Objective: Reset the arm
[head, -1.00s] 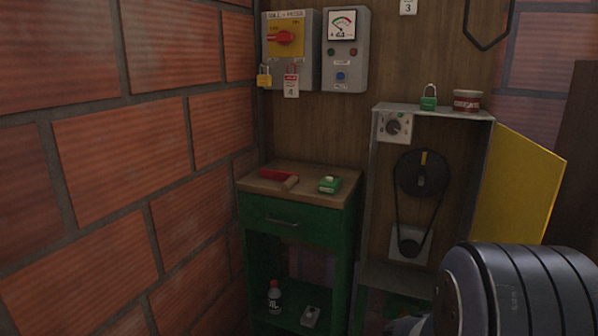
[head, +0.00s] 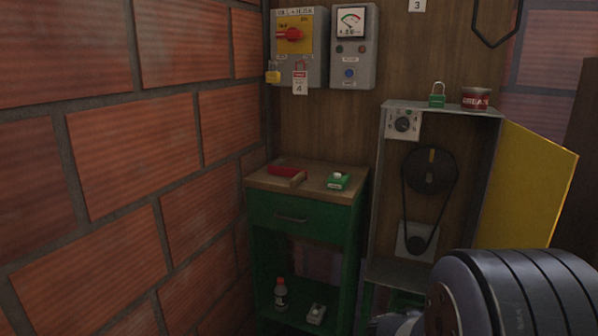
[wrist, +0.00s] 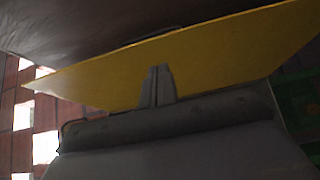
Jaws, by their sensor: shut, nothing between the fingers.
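My gripper (wrist: 157,88) is shut and empty in the wrist view, its two fingers together in front of a yellow panel (wrist: 215,48). I cannot tell from this view whether the fingers touch the panel. In the head view my arm covers the lower right corner, and the gripper's fingers are not seen there. The yellow door (head: 527,185) of the grey belt cabinet (head: 380,190) stands open to the right, behind my arm. A black belt (head: 409,215) runs round two pulleys inside the cabinet.
A green padlock (head: 437,100) and a grease tin (head: 475,99) stand on the cabinet. Switch box (head: 316,60) and meter box (head: 354,65) hang above. A brick wall (head: 100,150) closes the left.

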